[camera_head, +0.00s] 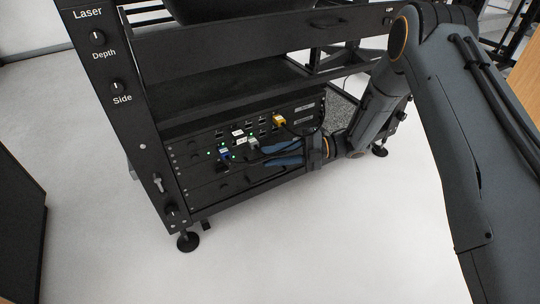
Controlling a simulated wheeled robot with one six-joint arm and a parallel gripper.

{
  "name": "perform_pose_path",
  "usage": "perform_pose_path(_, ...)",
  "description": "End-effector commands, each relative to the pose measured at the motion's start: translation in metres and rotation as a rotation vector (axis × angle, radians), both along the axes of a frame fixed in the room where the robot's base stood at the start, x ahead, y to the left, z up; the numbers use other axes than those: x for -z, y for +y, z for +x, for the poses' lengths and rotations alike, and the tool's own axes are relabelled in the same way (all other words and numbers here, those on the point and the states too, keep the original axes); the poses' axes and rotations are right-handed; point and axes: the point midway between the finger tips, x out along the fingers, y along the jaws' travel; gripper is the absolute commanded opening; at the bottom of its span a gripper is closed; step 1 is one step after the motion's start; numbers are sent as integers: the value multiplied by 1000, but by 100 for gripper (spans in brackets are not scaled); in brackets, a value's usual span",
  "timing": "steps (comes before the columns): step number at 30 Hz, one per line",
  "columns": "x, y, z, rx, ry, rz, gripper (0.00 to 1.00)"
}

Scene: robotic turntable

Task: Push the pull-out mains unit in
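A stack of black rack units sits low in the black frame. The pull-out mains unit is probably the lowest dark panel (222,187) of this stack, but no label shows which one it is. My gripper (250,156) reaches in from the right, low in front of the stack. Its two blue-grey fingers point left and show as separate strips with a gap, with nothing seen held between them. They cover part of the lower panels. I cannot tell whether they touch a panel.
A panel above the fingers carries sockets with blue, white and yellow plugs (279,120), and a black cable loops near my wrist. The frame's left post (120,88) has Depth and Side knobs. A levelling foot (188,241) stands below. White floor (300,250) is clear in front.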

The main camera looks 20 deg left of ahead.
Motion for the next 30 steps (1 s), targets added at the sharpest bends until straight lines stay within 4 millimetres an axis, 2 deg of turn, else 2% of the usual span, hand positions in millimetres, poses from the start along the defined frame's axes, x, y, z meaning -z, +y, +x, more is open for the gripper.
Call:
perform_pose_path(6, -5, -34, 15, 5, 0, 0, 26)
perform_pose_path(12, -6, -57, 24, 4, -1, -1, 26)
perform_pose_path(17, -6, -64, 27, 3, 0, -1, 26)
perform_pose_path(30, -5, -64, 27, 3, 0, -1, 26)
